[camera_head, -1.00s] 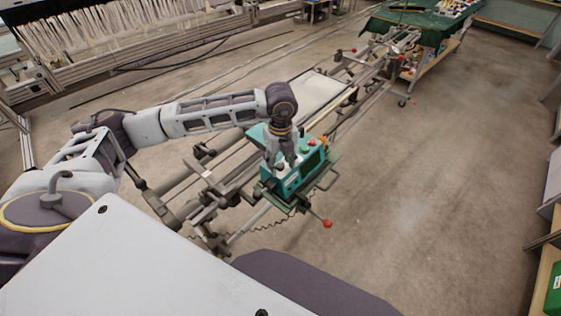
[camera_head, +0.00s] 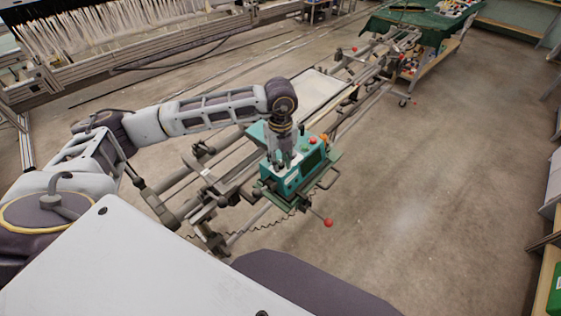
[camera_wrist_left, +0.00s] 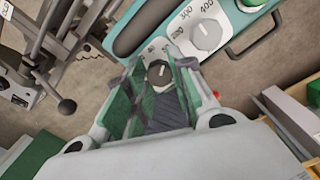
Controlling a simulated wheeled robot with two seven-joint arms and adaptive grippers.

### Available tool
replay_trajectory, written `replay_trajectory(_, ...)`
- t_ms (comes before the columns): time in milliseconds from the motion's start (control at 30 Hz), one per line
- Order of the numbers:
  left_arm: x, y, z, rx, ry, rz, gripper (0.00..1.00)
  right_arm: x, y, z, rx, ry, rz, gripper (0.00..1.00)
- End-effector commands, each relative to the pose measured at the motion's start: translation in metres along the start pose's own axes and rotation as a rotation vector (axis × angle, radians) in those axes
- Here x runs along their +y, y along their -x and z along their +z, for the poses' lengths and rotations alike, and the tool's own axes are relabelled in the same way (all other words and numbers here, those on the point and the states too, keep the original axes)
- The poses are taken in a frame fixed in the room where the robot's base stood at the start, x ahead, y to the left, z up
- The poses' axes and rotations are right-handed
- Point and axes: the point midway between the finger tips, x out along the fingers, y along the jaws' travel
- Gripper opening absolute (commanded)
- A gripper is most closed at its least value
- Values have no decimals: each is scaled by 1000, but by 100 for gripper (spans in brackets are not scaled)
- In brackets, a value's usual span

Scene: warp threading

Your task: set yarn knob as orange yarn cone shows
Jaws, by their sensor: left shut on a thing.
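A teal control box (camera_head: 285,186) sits on the machine frame, and my left gripper (camera_head: 287,166) reaches down onto its top. In the left wrist view the green-padded fingers of this gripper (camera_wrist_left: 158,82) are shut on a small grey knob (camera_wrist_left: 158,70) on a pale panel. My right gripper is out of view.
A lever with a red ball (camera_head: 328,222) sticks out in front of the box. A long metal frame (camera_head: 225,170) runs behind it. A green-covered table (camera_head: 420,22) stands at the back. The floor (camera_head: 420,190) to the right is clear.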

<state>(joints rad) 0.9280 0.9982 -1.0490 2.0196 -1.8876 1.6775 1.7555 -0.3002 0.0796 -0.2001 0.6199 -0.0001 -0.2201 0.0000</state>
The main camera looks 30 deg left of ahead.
Motion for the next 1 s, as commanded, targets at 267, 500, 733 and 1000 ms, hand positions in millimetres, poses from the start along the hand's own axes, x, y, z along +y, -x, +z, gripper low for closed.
replay_trajectory(267, 0, 0, 0, 1, -8, 0, 0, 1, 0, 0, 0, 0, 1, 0)
replay_trajectory(500, 0, 0, 0, 1, -7, 0, 47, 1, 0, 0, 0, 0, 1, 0)
replay_trajectory(733, 0, 0, 0, 1, -7, 0, 47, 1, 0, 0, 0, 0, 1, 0)
replay_trajectory(1000, 0, 7, 0, 0, -6, -1, 47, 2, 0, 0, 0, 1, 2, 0)
